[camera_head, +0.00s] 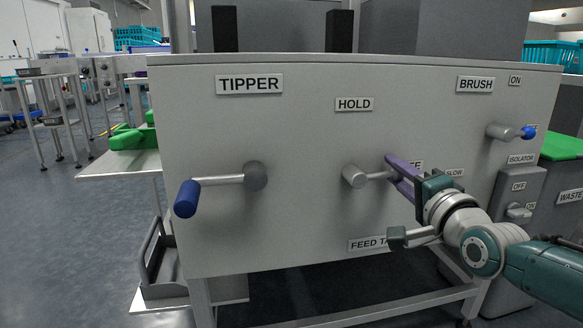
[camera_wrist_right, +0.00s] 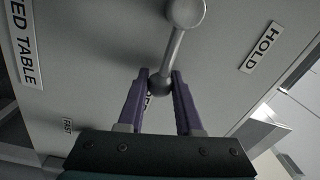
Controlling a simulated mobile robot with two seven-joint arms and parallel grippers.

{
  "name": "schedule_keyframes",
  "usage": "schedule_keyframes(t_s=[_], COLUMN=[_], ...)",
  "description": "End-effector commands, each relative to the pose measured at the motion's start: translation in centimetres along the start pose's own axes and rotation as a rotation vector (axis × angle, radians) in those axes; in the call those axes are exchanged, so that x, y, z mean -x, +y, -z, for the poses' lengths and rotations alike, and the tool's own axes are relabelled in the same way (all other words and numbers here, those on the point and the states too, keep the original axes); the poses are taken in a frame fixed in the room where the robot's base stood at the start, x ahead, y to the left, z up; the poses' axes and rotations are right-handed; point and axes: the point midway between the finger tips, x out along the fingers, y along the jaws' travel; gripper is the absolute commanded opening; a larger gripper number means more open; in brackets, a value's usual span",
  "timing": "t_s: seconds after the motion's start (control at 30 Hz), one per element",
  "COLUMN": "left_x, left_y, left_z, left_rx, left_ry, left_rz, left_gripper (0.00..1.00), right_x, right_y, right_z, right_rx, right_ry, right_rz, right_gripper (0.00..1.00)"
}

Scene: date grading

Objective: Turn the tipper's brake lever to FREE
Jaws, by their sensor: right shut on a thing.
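The tipper's brake lever (camera_head: 355,176) is a short grey metal lever on the panel front. It points right from its hub, toward a label ending in "E" that my gripper partly covers. The HOLD label (camera_head: 354,104) sits above the hub. My right gripper (camera_head: 392,168) has purple fingers closed on the lever's end. In the right wrist view the ball knob (camera_wrist_right: 160,84) sits between the right gripper's fingertips (camera_wrist_right: 160,80), and the rod runs up to the round hub. The FREE label is partly hidden behind the knob there. My left gripper is not in view.
A crank with a blue handle (camera_head: 187,198) sticks out under the TIPPER label (camera_head: 249,84). A blue-tipped BRUSH lever (camera_head: 511,132) and an isolator switch (camera_head: 518,212) are at the right. A steel side shelf (camera_head: 118,165) stands left of the panel.

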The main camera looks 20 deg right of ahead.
Motion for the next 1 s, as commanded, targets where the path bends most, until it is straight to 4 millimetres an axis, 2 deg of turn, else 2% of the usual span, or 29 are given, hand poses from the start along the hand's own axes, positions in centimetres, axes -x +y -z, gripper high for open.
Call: schedule_keyframes(t_s=[0.3, 0.73, 0.77, 1.0], left_x=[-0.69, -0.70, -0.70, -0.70], left_y=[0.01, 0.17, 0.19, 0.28], left_z=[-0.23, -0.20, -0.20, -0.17], left_rx=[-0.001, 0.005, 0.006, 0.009], left_ry=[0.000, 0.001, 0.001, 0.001], left_rz=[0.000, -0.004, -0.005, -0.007], left_gripper=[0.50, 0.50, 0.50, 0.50], right_x=[0.05, 0.06, 0.07, 0.05], right_y=[0.67, 0.75, 0.75, 0.68], right_z=[-0.20, -0.23, -0.23, -0.21], right_rx=[-0.077, -0.086, -0.086, -0.085], right_ry=[0.001, 0.002, 0.002, 0.002], right_rz=[-0.002, -0.005, -0.005, -0.003], right_gripper=[0.00, 0.00, 0.36, 0.63])
